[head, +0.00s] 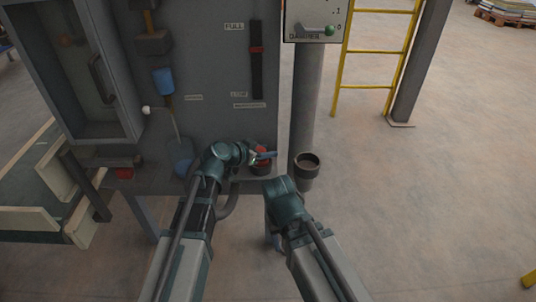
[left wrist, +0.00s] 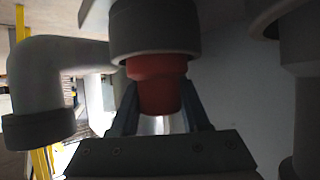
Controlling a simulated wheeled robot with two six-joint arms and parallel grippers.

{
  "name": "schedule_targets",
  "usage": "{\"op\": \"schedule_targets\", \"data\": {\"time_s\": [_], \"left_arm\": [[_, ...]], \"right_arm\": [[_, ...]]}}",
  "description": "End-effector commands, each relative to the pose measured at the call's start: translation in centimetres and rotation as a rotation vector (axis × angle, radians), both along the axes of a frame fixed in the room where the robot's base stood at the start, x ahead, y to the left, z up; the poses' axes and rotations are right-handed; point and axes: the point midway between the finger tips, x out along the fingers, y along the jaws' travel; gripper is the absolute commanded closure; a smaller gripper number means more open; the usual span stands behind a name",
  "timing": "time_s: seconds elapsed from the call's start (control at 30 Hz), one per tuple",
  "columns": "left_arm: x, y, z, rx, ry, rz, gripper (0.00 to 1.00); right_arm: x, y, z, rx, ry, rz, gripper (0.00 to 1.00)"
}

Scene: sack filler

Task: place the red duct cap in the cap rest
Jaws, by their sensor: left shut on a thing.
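The red duct cap (head: 263,150) is held in my left gripper (head: 264,156), at the lower right of the grey machine panel. In the left wrist view, the two fingers close on both sides of the red cap (left wrist: 158,88). The cap meets a dark grey round holder (left wrist: 155,28), which looks like the cap rest.
A blue scoop (head: 181,160) is left of my left wrist. A yellow ladder (head: 372,52) stands behind.

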Motion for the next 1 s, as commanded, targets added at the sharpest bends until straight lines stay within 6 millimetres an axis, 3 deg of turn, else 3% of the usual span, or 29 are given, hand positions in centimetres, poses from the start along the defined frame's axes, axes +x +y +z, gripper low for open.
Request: {"op": "schedule_targets", "data": {"time_s": [0.23,0.27,0.4,0.77,1.0], "left_arm": [[0.0,0.0,-0.4,0.000,0.000,0.000,1.00],[0.0,0.0,-0.2,0.000,0.000,0.000,0.49],[0.0,0.0,-0.2,0.000,0.000,0.000,0.24],[0.0,0.0,0.3,0.000,0.000,0.000,0.24],[-2.9,2.6,2.6,0.000,0.001,0.004,0.24]], "right_arm": [[0.0,0.0,-0.4,-0.001,0.000,0.000,0.50],[0.0,0.0,-0.2,-0.001,0.000,0.000,0.50],[0.0,0.0,-0.2,-0.001,0.000,0.000,0.50],[0.0,0.0,0.3,0.000,0.000,0.000,0.50],[0.0,0.1,2.6,0.003,0.001,-0.001,0.50]]}}
